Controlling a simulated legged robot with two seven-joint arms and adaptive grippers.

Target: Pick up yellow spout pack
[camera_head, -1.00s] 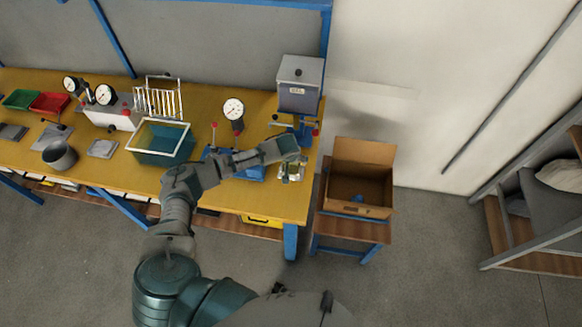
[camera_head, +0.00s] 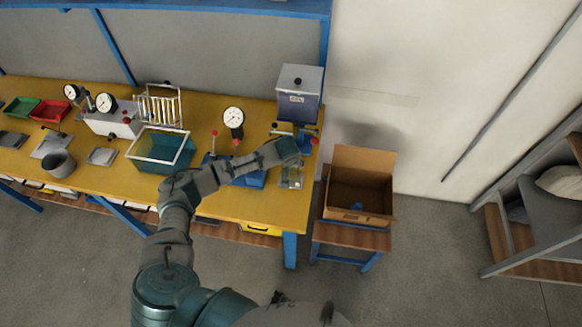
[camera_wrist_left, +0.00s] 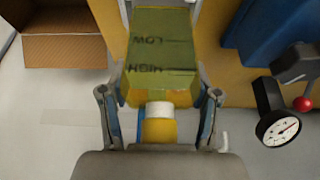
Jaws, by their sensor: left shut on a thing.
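The yellow spout pack (camera_wrist_left: 160,60) is a boxy yellow-green pack with LOW and HIGH marks, seen upside down in the left wrist view. Its spout has a white collar and a yellow cap (camera_wrist_left: 158,131) and points toward my palm. My left gripper (camera_wrist_left: 160,105) is shut on the pack, with one finger on each side near the spout end. In the head view my left gripper (camera_head: 292,166) is at the right end of the yellow bench, and the pack (camera_head: 291,179) shows small just below it. My right gripper is out of view.
A blue press with a grey box (camera_head: 299,95) stands just behind the gripper. A dial gauge (camera_head: 233,117) and a teal bin (camera_head: 160,150) are to the left. An open cardboard box (camera_head: 358,190) stands on a small table right of the bench.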

